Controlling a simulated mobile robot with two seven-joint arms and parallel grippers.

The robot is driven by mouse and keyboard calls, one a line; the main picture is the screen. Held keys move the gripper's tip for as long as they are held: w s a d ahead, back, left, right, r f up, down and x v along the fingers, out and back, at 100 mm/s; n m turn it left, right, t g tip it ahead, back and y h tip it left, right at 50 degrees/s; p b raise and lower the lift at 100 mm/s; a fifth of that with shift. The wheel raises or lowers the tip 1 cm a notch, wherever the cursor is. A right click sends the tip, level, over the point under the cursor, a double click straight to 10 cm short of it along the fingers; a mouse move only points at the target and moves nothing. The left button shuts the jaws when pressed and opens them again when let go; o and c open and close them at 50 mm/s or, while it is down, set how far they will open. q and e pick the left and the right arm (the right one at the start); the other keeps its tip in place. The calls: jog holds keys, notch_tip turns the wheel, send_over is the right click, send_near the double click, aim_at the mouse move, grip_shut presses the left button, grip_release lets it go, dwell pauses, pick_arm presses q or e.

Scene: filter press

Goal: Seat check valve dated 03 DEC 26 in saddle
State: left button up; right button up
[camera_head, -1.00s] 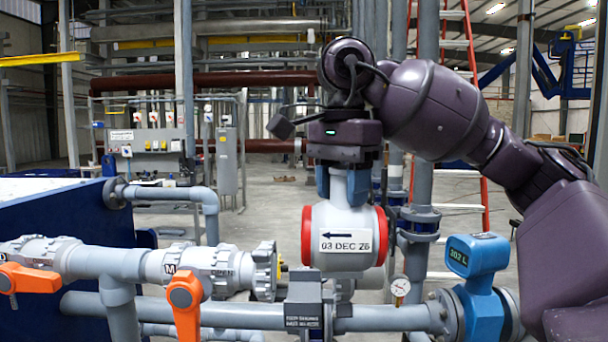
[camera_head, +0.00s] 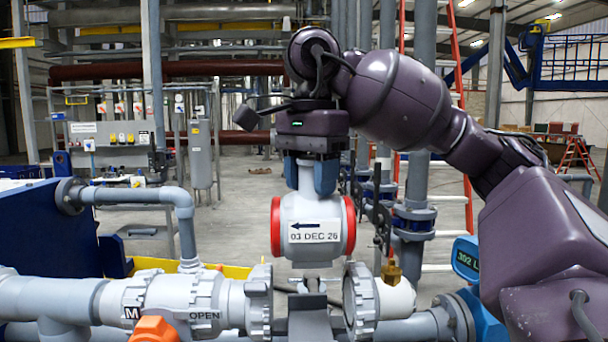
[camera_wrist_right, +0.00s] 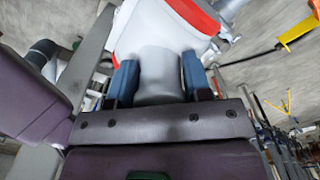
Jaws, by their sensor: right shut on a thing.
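The check valve (camera_head: 312,246) is a pale grey body with red rings at both ends. Its label reads 03 DEC 26 under an arrow pointing left. My right gripper (camera_head: 311,178) is shut on the valve's top neck and holds it upright. The neck also shows between the blue fingers in the right wrist view (camera_wrist_right: 159,80). The saddle (camera_head: 312,302) is a dark grey support below the valve, in the gap between two ribbed pipe collars, the left collar (camera_head: 259,302) and the right collar (camera_head: 360,299). The valve hangs above it, apparently clear. My left gripper is not in view.
A grey pipe with a valve marked OPEN (camera_head: 204,316) and an orange handle (camera_head: 153,329) lie left of the gap. A brass fitting (camera_head: 391,272) rises at the right. A blue meter (camera_head: 466,258) sits by my right arm. A blue tank (camera_head: 45,235) stands at the left.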

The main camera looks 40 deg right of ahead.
aim_at(311, 201)
jog(key=shift+f, duration=0.15)
jog(key=shift+s+f+b, duration=0.1)
jog(key=shift+f+b, duration=0.4)
jog(key=shift+b, duration=0.25)
notch_tip(311, 201, down, 2)
jog(key=shift+f+b, duration=0.15)
jog(key=shift+b, duration=1.05)
jog(key=shift+f+b, duration=0.65)
jog(key=shift+f, duration=0.05)
jog(key=shift+f+b, duration=0.6)
jog(key=shift+f, duration=0.2)
notch_tip(311, 201, down, 3)
jog(key=shift+r+b, duration=0.1)
jog(key=shift+b, duration=0.9)
jog(key=shift+f+b, duration=1.05)
jog(key=shift+f, duration=0.5)
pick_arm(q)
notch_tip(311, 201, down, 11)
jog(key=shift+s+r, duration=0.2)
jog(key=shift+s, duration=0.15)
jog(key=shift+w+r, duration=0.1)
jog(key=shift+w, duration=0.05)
